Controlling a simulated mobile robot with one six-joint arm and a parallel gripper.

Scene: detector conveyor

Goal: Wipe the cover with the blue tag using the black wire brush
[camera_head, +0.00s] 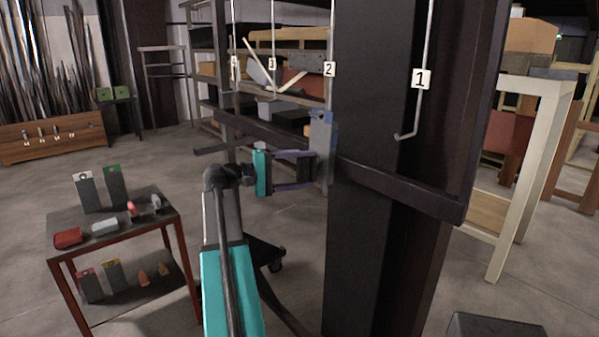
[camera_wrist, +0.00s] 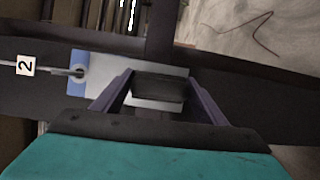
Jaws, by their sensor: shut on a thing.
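The cover with the blue tag (camera_head: 321,119) hangs from the hook marked 2. In the wrist view it shows as a pale grey plate (camera_wrist: 112,76), with the hook's end at its blue tag. My gripper (camera_head: 308,168) is at the cover's face, its purple fingers pointing at it. In the wrist view the fingers are shut on a dark block (camera_wrist: 158,88), which looks like the black wire brush. The block overlaps the plate; I cannot tell whether they touch. The head view does not show the block clearly.
A red-framed cart (camera_head: 75,247) at left holds tagged grey plates and small items on two levels. A thick dark column (camera_head: 370,230) stands right of my gripper. Hook 1 (camera_head: 415,120) is empty. A dark crossbar (camera_head: 400,190) runs behind the cover. Floor between cart and rack is open.

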